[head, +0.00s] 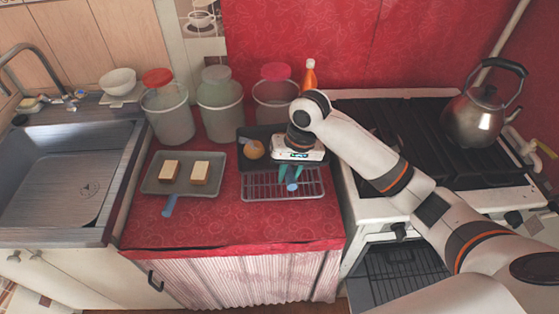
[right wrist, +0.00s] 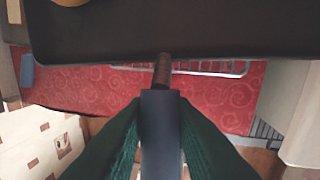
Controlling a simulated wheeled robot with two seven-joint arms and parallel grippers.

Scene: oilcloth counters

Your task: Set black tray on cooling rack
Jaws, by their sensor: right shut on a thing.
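The black tray (head: 245,133) is at the back of the counter, behind the cooling rack, with a round orange-brown item (head: 254,150) on it. It fills the top of the right wrist view (right wrist: 165,30). My right gripper (head: 291,180) is shut on the tray's handle (right wrist: 161,120), which points toward the front. The wire cooling rack (head: 257,188) lies on the red cloth below the gripper. Its edge shows past the tray in the right wrist view (right wrist: 228,68). My forearm hides the tray's right part. I cannot tell how high the tray is. My left gripper is out of view.
A grey tray (head: 150,185) with two bread-like pieces and a blue handle lies left of the rack. Several lidded jars (head: 220,108) and an orange bottle (head: 309,75) stand behind. The sink is left; the stove with a kettle (head: 477,112) is right. The front cloth is clear.

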